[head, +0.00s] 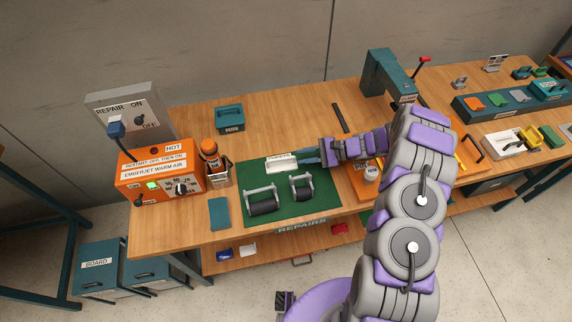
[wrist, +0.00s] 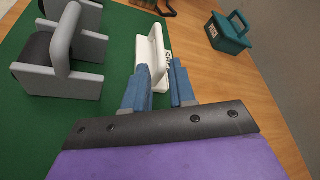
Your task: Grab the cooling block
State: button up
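A white block with a raised handle (head: 281,161), which I take to be the cooling block, sits at the back edge of the green mat. In the wrist view the white block (wrist: 156,48) lies just ahead of my gripper, and its label is too small to read. My gripper (wrist: 161,76) has two blue fingers spread apart, with the near end of the white block showing in the gap between them. I cannot tell whether either finger touches it. In the head view my gripper (head: 307,157) reaches in from the right, low over the mat.
Two grey holders with black rollers (head: 262,200) (head: 301,187) stand on the green mat (head: 284,217). An orange heater box (head: 160,175) and a hot-air tool (head: 210,150) stand to the left. A teal handled box (head: 229,118) is behind, with bare bench around it.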

aim_at(291, 158)
jog(key=b+x, duration=0.1)
jog(key=x, duration=0.6)
jog(key=shift+a+r, duration=0.1)
jog(key=shift+a, duration=0.25)
jog(key=shift+d+r, duration=0.1)
jog(key=shift+d, duration=0.65)
jog(key=shift+a, duration=0.85)
grip_shut()
jog(key=shift+d, duration=0.55)
